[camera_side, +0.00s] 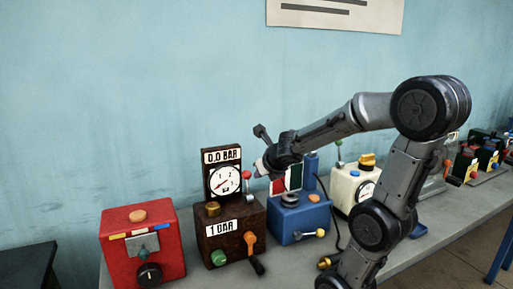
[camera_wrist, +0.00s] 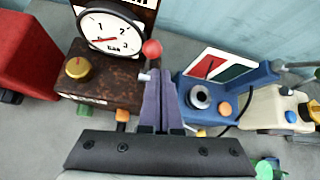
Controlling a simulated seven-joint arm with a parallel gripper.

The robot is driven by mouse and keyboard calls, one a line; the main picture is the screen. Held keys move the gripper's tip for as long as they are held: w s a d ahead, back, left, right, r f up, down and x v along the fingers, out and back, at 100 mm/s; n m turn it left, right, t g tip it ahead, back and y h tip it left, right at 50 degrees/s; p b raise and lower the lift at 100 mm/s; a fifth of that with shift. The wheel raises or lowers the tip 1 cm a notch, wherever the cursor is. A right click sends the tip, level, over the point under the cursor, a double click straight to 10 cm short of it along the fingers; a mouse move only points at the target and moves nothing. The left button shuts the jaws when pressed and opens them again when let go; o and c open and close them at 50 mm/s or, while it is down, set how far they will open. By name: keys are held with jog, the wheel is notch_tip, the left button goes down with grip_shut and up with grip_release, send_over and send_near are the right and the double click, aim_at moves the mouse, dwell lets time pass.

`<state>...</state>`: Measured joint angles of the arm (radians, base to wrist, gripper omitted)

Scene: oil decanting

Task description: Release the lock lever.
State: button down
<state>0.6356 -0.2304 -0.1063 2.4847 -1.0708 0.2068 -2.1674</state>
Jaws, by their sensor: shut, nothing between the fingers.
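The brown box (camera_side: 236,223) carries a round gauge, a "1 BAR" label, and a small lever with a red ball knob (camera_side: 246,174) at its upper right. I take this to be the lock lever; no label on it is readable. In the wrist view the red knob (camera_wrist: 152,49) stands on a thin stem just beyond the fingertips. My gripper (camera_side: 262,167) is shut and empty, right beside the red knob. In the wrist view its fingers (camera_wrist: 159,76) overlap the stem's lower end, and I cannot tell whether they touch it.
A red box (camera_side: 142,248) stands left of the brown box. A blue box (camera_side: 298,216) with a red-and-green dial stands close on the right, then a cream box (camera_side: 349,188). An orange handle (camera_side: 250,243) and green knob (camera_side: 218,257) stick out in front of the brown box.

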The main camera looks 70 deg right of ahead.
notch_tip(320, 180, up, 7)
jog(key=w, duration=0.1)
jog(key=shift+w+d+r, duration=0.2)
jog(key=shift+d, duration=0.2)
dwell(0.4)
jog(key=a+m+t+y, duration=0.2)
jog(key=a+m+y, duration=0.1)
jog(key=a, duration=1.1)
jog(key=s+a+f+m+g+y, duration=0.1)
jog(key=s+a+f+m, duration=0.3)
jog(key=m, duration=0.9)
jog(key=s+a+f+m+g+y, duration=0.2)
jog(key=s+a+f+m+y, duration=0.2)
jog(key=s+a+m, duration=0.3)
jog(key=f+m, duration=0.1)
jog(key=m, duration=0.4)
jog(key=shift+f+m, duration=0.3)
jog(key=shift+m, duration=0.1)
